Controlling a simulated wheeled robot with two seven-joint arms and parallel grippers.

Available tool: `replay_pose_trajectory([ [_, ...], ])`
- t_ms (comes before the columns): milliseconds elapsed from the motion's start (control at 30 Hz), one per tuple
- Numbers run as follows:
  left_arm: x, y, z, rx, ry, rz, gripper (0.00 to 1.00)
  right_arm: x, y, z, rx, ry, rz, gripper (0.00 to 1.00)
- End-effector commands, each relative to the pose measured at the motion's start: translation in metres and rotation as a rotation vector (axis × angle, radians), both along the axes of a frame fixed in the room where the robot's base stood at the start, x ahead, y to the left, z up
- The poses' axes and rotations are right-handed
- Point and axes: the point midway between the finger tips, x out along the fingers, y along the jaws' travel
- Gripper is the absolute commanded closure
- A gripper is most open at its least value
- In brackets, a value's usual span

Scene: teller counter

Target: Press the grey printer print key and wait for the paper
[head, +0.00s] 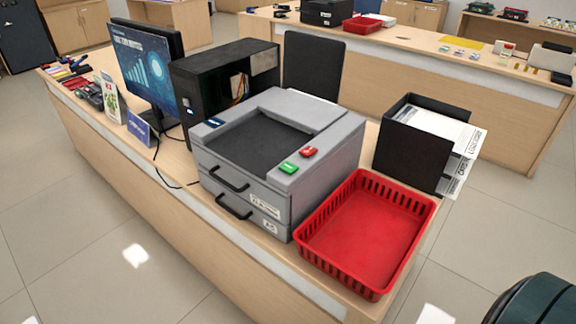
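The grey printer (327,150) stands on the wooden counter in the head view. A green key (288,168) and a red key (309,152) sit on its top at the front right corner. I cannot read the markings on the keys. The dark recessed top tray (255,145) looks empty, with no paper in it. Two drawers with black handles and white labels are on the front face. Neither of my grippers shows in this view.
A red plastic basket (362,240) stands empty at the printer's right. A black file holder (408,145) with papers is behind it. A black computer case (215,85) and a monitor (145,70) stand to the left. A cable lies on the counter (335,304) near the printer.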

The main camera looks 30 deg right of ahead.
Motion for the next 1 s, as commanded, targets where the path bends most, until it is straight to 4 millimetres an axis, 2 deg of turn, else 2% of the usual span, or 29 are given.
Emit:
replay_pose_trajectory([
  [67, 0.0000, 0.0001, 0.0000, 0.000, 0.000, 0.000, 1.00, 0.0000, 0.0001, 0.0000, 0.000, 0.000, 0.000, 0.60],
  [233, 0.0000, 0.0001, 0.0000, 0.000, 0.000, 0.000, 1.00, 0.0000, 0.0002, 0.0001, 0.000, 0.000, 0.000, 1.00],
  [1000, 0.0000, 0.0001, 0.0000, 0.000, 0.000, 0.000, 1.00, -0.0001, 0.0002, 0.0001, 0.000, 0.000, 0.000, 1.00],
])
